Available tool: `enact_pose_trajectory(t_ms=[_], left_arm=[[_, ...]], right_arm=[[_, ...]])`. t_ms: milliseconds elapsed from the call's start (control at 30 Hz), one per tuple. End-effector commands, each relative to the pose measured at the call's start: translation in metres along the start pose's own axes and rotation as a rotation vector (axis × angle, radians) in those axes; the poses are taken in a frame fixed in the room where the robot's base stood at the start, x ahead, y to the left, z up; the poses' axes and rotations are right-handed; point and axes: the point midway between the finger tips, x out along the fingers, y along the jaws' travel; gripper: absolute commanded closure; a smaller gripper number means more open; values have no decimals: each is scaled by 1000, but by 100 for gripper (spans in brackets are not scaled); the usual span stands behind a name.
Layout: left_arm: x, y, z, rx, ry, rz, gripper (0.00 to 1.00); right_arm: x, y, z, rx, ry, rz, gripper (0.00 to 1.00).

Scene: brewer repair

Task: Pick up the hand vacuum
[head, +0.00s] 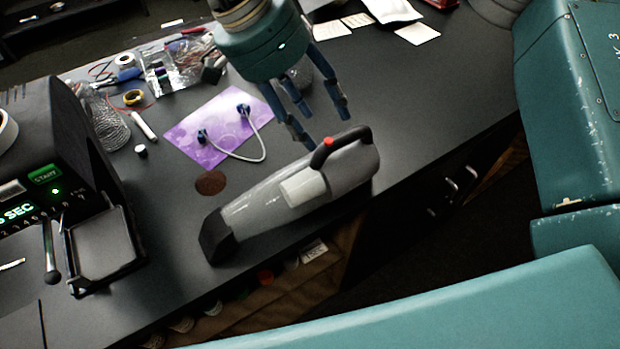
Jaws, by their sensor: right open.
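The hand vacuum (263,204) lies on the dark worktop near its front edge. It has a grey body, a black nozzle at the lower left, and a black handle (340,143) with a red button at the upper right. My right gripper (322,125) comes down from the top of the head view, with its blue fingers spread, open and empty. Its fingertips are just above and behind the handle in the picture; I cannot tell whether they touch it. My left gripper is not in view.
A purple card (222,128) with a white cable lies behind the vacuum, near a brown disc (211,183). The brewer machine (60,190) stands at left. Tools, tape and a glass beaker (104,120) clutter the back left. The worktop right of the gripper is clear.

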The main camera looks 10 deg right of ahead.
Motion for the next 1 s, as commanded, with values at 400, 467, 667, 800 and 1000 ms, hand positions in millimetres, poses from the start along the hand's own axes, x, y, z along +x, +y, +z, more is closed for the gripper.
enact_pose_trajectory(t_ms=[400, 467, 667, 800, 1000], left_arm=[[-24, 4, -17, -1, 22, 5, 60], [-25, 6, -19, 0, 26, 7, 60], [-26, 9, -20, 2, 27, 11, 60], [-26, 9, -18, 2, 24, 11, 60], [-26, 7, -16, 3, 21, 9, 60]], right_arm=[[43, 3, -6, -2, -2, 2, 48], [52, 2, -5, -1, -2, 1, 48], [65, 1, -4, -2, -3, -2, 48], [65, 1, -4, -1, -3, -2, 48], [65, 1, -4, -1, -3, -3, 84]])
